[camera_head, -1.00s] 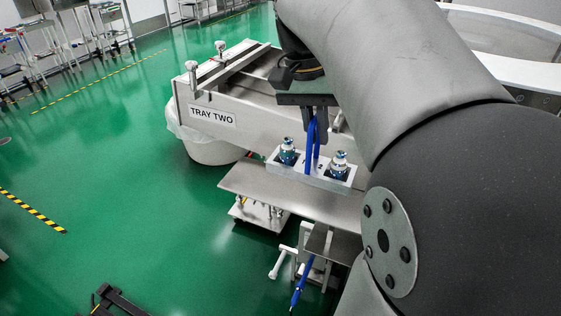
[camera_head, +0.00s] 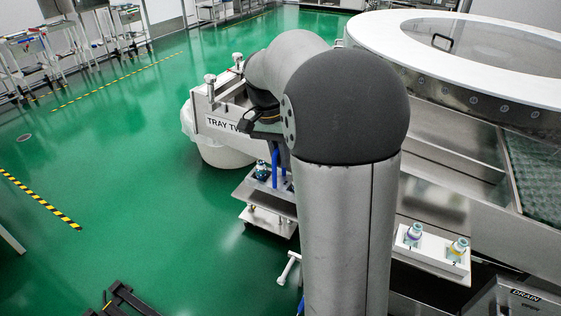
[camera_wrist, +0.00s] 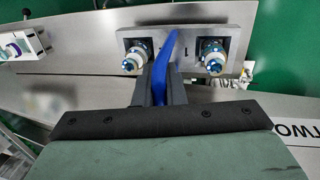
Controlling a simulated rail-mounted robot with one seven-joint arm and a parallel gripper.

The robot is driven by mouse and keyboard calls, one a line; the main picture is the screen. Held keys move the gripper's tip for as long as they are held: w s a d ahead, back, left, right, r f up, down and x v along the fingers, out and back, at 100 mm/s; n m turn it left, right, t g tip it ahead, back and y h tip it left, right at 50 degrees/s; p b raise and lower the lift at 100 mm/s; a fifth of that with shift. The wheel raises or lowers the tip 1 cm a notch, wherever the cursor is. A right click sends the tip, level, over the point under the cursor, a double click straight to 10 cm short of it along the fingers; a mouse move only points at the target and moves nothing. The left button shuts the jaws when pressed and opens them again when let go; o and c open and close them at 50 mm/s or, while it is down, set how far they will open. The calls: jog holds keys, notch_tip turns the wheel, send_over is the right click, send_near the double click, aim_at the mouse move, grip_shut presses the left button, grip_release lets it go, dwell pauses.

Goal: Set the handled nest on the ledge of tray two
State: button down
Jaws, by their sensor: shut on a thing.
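The handled nest (camera_wrist: 186,48) is a pale grey block with a blue upright handle (camera_wrist: 167,60) between two blue-capped vials. My gripper (camera_wrist: 158,88) is shut on the handle in the wrist view. In the head view my arm hides much of the nest, but one vial (camera_head: 262,170) and the blue handle (camera_head: 275,166) show. The tray two label (camera_head: 224,125) is on the tray's side, partly covered by my arm. The nest is over the flat metal ledge (camera_head: 250,197) beside the tray; I cannot tell whether it touches.
A second white holder (camera_head: 432,262) with two vials, purple and yellow labelled, stands at the right. The large round washer (camera_head: 480,60) fills the upper right. A white bin (camera_head: 212,150) stands under the tray. Green floor (camera_head: 120,190) is open at the left.

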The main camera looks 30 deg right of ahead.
jog(key=shift+s+f, duration=0.1)
jog(key=shift+f, duration=1.1)
jog(key=shift+f, duration=0.1)
jog(key=c, duration=1.5)
grip_release()
notch_tip(320, 180, up, 12)
jog(key=w+a, duration=0.1)
jog(key=w, duration=0.1)
jog(key=s+a+f+n, duration=0.3)
jog(key=s+a+f, duration=0.1)
jog(key=s, duration=0.3)
jog(key=s+a+f+n+t+y, duration=0.1)
jog(key=s+a+f+n, duration=0.3)
jog(key=s+f, duration=0.3)
jog(key=s+a+f+n+t, duration=0.1)
jog(key=s+a+f+n, duration=0.3)
jog(key=s+f, duration=0.2)
jog(key=shift+s, duration=1.2)
